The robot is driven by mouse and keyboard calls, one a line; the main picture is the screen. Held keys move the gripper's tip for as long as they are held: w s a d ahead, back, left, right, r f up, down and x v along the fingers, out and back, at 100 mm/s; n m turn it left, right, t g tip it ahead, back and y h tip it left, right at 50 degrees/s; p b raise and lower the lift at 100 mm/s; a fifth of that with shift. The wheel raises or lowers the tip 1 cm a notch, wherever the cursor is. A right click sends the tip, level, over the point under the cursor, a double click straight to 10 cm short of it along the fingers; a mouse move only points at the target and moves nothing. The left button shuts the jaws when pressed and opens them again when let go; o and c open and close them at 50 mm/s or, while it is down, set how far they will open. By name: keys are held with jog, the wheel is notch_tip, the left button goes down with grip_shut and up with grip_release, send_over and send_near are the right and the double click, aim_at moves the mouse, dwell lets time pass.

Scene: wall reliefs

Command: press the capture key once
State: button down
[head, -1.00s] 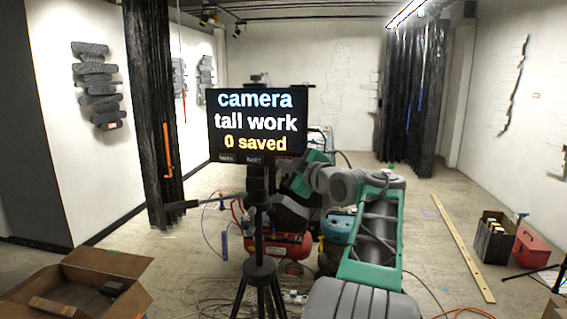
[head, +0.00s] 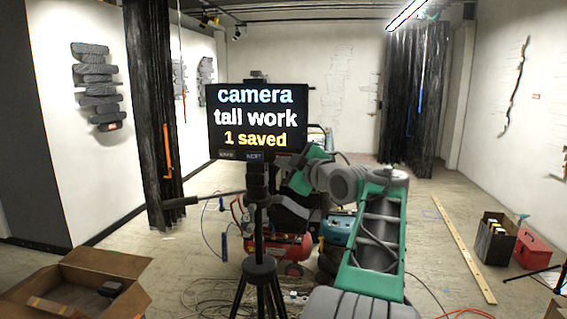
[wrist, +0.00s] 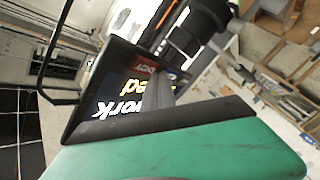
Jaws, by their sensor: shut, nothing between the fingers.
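A black screen (head: 257,118) on a tripod reads "camera", "tall work" and "1 saved". Two small keys sit along its lower edge. The left key (head: 227,155) has a label too small to read surely, and the right key (head: 254,156) reads "NEXT". The wrist view shows the screen (wrist: 108,92) tilted and close, with the NEXT key (wrist: 146,67) in red. My gripper (wrist: 163,88) is shut and empty, its grey fingers close in front of the screen, covering part of the text. I cannot tell whether they touch it. In the head view my fingertips cannot be made out.
The black tripod (head: 260,268) stands under the screen, with a handle (head: 180,202) jutting left. A red compressor (head: 290,246) and loose hoses lie behind it. An open cardboard box (head: 75,280) is at lower left.

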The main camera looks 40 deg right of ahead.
jog(key=s+a+b, duration=0.1)
jog(key=a+b, duration=0.1)
jog(key=s+a+b, duration=0.1)
jog(key=a+b, duration=0.1)
jog(key=shift+s, duration=0.4)
dwell(0.7)
